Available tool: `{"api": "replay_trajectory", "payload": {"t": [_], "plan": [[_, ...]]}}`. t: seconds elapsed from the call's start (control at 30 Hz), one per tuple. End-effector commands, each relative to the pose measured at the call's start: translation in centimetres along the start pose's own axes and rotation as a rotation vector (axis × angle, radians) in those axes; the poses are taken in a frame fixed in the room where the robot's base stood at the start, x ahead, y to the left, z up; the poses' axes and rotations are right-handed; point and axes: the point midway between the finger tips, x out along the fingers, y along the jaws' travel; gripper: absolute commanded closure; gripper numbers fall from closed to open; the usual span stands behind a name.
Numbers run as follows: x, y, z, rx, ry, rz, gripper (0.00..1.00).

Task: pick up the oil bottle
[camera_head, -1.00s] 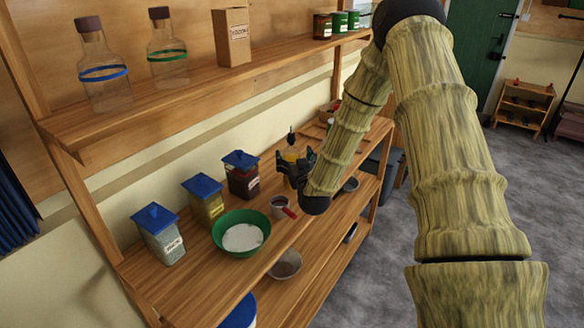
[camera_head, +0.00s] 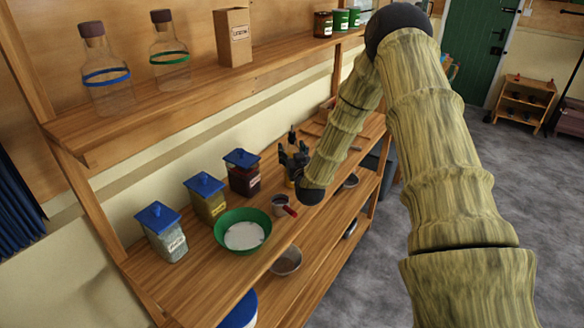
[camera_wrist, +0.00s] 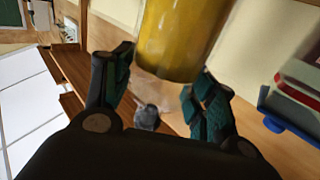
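The oil bottle, yellow with a dark top, stands on the middle shelf board. In the head view only a sliver of its yellow body (camera_head: 290,183) shows below my gripper (camera_head: 294,160), which hides most of it. In the wrist view the yellow bottle (camera_wrist: 178,40) fills the top middle, its upper part out of frame. My gripper (camera_wrist: 165,75) is open, with one finger on each side of the bottle's lower end. A small gap shows at the left finger; contact at the right finger cannot be told.
A small cup with a red handle (camera_head: 281,206) and a green bowl (camera_head: 242,236) stand nearby. Lidded jars, including a dark red one (camera_head: 242,178), line the back. The upper shelf (camera_head: 200,88) overhangs. Red and blue items (camera_wrist: 296,95) lie right in the wrist view.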

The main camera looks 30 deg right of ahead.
Motion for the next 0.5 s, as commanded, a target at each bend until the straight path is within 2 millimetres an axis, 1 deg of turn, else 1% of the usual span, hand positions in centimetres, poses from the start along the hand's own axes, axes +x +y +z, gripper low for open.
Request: {"api": "replay_trajectory", "payload": {"t": [0.03, 0.17, 0.2, 0.5], "plan": [[0.00, -0.01, -0.01, 0.000, 0.000, 0.000, 0.73], [0.00, -0.01, -0.02, 0.000, 0.000, 0.000, 0.97], [0.00, -0.01, -0.02, 0.000, 0.000, 0.000, 1.00], [0.05, -0.04, -0.21, 0.001, 0.003, 0.000, 1.00]]}}
